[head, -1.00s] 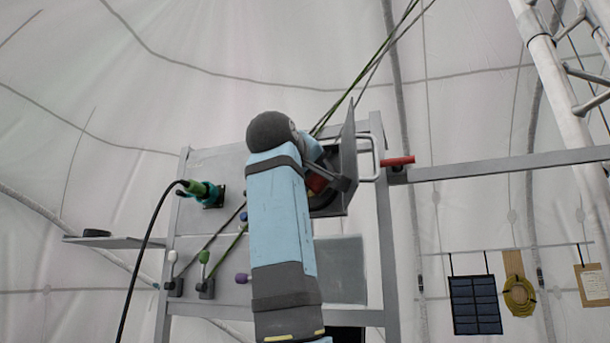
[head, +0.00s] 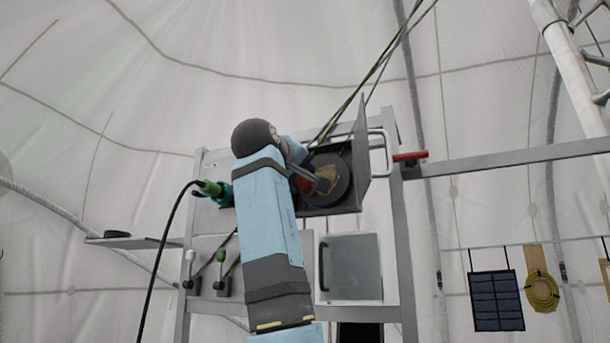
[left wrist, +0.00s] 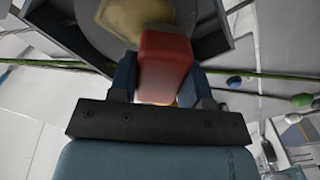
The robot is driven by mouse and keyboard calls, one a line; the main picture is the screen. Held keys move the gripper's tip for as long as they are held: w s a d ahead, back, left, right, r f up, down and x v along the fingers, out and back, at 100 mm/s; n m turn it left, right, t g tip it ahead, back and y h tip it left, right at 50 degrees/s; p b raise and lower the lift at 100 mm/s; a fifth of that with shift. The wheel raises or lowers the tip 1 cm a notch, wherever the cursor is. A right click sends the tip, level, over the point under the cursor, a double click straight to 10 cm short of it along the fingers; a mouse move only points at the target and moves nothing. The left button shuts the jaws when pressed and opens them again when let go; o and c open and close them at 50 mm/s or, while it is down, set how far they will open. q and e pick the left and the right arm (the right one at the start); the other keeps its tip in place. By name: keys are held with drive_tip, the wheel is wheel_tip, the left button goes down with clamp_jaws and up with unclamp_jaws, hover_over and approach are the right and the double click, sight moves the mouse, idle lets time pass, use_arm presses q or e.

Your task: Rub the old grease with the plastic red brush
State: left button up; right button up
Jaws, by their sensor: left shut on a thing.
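The red plastic brush (left wrist: 165,62) is between the two fingers of my left gripper (left wrist: 162,85), which is shut on it. In the head view the brush (head: 302,185) shows as a small red piece beside my left gripper (head: 320,180), at the opening of the grey box. The old grease (head: 328,178) is a yellow-brown patch on a dark round disc (head: 341,192) inside the box. The grease (left wrist: 72,18) also shows near the top of the wrist view. The brush's far end lies in front of the disc; I cannot tell whether it touches the grease. My right gripper is not in view.
The box's lid (head: 361,140) stands open on its right side, with a white handle (head: 388,155) and a red lever (head: 410,157) beyond it. A green connector with a black cable (head: 211,188) is at left. Below are levers (head: 221,285) and a closed grey door (head: 352,267).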

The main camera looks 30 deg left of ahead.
use_arm(q)
drive_tip(key=shift+a+r+p, duration=0.15)
drive_tip(key=shift+r+p, duration=0.15)
drive_tip(key=shift+r, duration=0.3)
drive_tip(key=shift+w+d+f, duration=0.1)
drive_tip(key=shift+d, duration=0.6)
drive_tip(key=shift+w+d, duration=0.2)
drive_tip(key=shift+d, duration=1.1)
drive_tip(key=shift+w+d, duration=0.1)
drive_tip(key=shift+d, duration=0.9)
drive_tip(key=shift+f, duration=0.1)
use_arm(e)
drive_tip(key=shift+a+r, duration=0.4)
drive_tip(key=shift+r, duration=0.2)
